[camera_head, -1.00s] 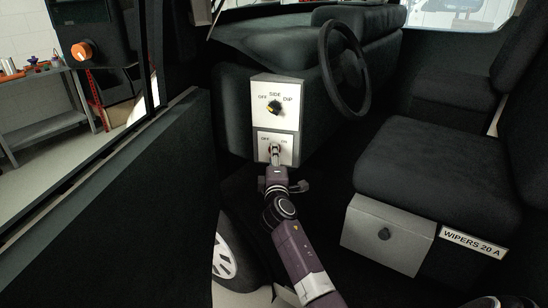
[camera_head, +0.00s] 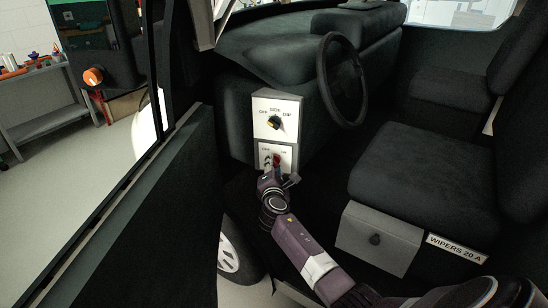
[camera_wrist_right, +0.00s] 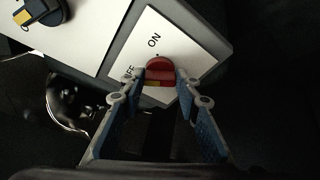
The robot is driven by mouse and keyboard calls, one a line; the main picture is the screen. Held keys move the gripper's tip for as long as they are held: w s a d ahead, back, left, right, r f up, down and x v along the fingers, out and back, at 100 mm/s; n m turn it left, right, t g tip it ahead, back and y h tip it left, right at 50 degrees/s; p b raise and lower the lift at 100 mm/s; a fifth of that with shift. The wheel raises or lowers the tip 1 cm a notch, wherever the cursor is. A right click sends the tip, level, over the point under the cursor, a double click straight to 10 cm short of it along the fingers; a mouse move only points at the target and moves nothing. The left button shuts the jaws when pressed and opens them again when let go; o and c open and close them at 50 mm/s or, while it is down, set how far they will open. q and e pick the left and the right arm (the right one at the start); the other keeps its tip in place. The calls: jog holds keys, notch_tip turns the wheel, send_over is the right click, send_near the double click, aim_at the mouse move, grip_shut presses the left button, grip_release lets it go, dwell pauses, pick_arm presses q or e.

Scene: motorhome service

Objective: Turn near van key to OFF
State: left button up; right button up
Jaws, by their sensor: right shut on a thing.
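The near van key is a red knob (camera_wrist_right: 160,68) with a yellow mark, on a white panel (camera_wrist_right: 178,42) lettered ON and OFF. In the head view the key (camera_head: 277,158) shows as a small red spot on the lower panel below the steering wheel. My right gripper (camera_wrist_right: 161,80) is shut on the key, with one blue-padded finger at each side of it. In the head view my right gripper (camera_head: 271,170) hides part of the lower panel. The OFF lettering is partly covered by a finger in the wrist view. My left gripper is not in view.
Above sits the SIDE/DIP panel with a black and yellow knob (camera_head: 275,122). The steering wheel (camera_head: 341,80) is up to the right and the seat (camera_head: 425,180) is at right. The dark door (camera_head: 165,215) stands close at left.

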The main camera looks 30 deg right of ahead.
jog(key=shift+n+g+p, duration=0.4)
jog(key=shift+n+p, duration=0.6)
jog(key=shift+p, duration=0.2)
jog(key=o, duration=1.2)
jog(key=shift+c, duration=0.2)
jog(key=v, duration=1.2)
